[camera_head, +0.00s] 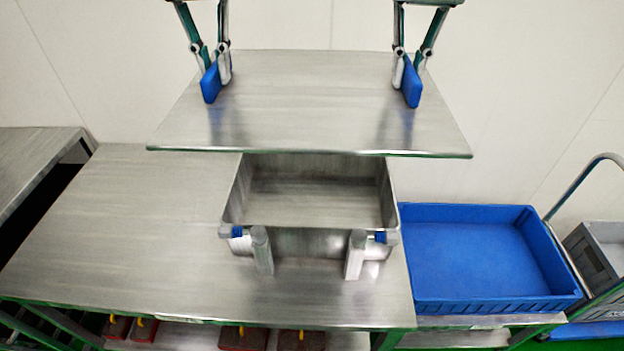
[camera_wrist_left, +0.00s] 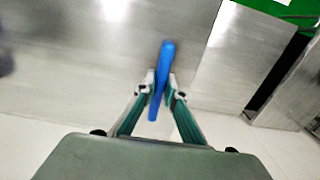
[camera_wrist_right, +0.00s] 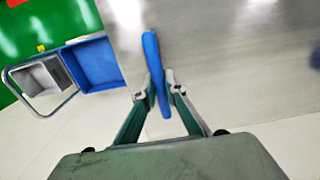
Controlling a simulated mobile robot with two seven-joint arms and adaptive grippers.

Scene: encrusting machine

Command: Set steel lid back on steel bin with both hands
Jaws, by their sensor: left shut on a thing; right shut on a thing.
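The steel lid (camera_head: 310,115) is a wide flat sheet with two blue handles. It is held in the air above and behind the open steel bin (camera_head: 312,243), apart from it. My left gripper (camera_head: 215,82) is shut on the left blue handle (camera_head: 209,84); this handle also shows in the left wrist view (camera_wrist_left: 163,75). My right gripper (camera_head: 405,82) is shut on the right blue handle (camera_head: 412,84), seen also in the right wrist view (camera_wrist_right: 154,70). The bin stands on the steel table, its front rim and empty inside visible. The lid hides the bin's rear edge.
The steel table (camera_head: 110,240) is clear left of the bin. A blue tray (camera_head: 500,300) stands to the right, beside a cart with a curved handle and a grey crate (camera_head: 600,250). Another steel table (camera_head: 30,160) is at far left. Red items with yellow parts lie below.

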